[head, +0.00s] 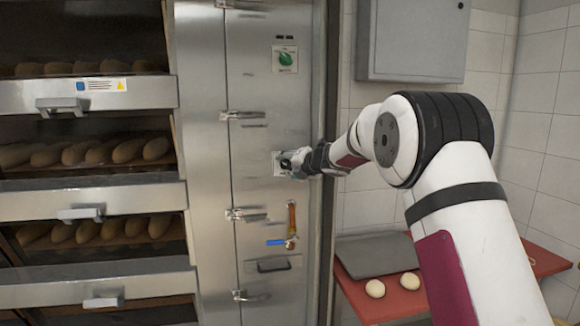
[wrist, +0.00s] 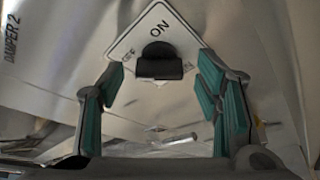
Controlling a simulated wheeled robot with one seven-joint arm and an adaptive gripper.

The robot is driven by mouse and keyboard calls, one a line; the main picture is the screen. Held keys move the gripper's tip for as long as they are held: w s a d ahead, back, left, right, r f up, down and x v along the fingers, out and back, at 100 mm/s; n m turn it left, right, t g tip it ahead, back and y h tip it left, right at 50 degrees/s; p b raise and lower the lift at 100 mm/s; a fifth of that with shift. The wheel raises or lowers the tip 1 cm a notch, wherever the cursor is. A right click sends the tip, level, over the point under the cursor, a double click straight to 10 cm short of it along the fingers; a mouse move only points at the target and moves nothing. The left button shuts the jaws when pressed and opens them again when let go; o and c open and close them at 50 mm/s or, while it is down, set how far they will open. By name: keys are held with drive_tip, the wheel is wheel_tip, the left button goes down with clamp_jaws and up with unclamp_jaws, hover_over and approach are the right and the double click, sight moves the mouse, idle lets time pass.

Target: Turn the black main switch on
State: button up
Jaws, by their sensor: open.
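The black main switch (wrist: 158,64) sits on a white plate (wrist: 135,42) marked ON and OFF, which appears tilted in the wrist view. The knob lies between the two words and my fingers; I cannot tell which mark it points to. My gripper (wrist: 160,76) is open, with one teal-padded finger on each side of the knob and gaps on both sides. In the head view my gripper (head: 304,162) is at the switch plate (head: 278,164) on the steel oven panel and hides part of it.
Bread decks (head: 80,152) with handled doors fill the left. Latches (head: 243,115) stick out above and below the switch, and an orange lever (head: 291,218) with a blue handle (head: 276,242) is below. A red table (head: 398,302) with dough stands right, under a grey wall box (head: 412,40).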

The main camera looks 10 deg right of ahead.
drive_tip(key=c, duration=1.2)
drive_tip(key=shift+o, duration=0.2)
drive_tip(key=shift+f, duration=0.1)
drive_tip(key=m+y+b, duration=0.1)
drive_tip(key=m+t+b, duration=0.1)
drive_tip(key=m, duration=0.1)
drive_tip(key=shift+w+d+f+y+b, duration=0.1)
drive_tip(key=shift+d+f+y+b, duration=0.1)
drive_tip(key=shift+y+b, duration=0.15)
drive_tip(key=m+t+y+b, duration=0.1)
drive_tip(key=m+b, duration=0.1)
drive_tip(key=m, duration=0.2)
drive_tip(key=shift+f+b, duration=0.2)
drive_tip(key=shift+b, duration=0.1)
drive_tip(key=m+t+b, duration=0.1)
drive_tip(key=m, duration=0.1)
drive_tip(key=m+t+b, duration=0.1)
drive_tip(key=m+b, duration=0.1)
drive_tip(key=shift+a+f+m, duration=0.1)
drive_tip(key=shift+f+m, duration=0.1)
drive_tip(key=shift+m, duration=0.1)
drive_tip(key=shift+a+m+t+h+b, duration=0.1)
drive_tip(key=shift+m+t+h+b, duration=0.3)
drive_tip(key=shift+m+b, duration=0.8)
drive_tip(key=shift+m+t+h+b, duration=0.1)
drive_tip(key=shift+m+t+b, duration=0.65)
drive_tip(key=shift+m, duration=0.75)
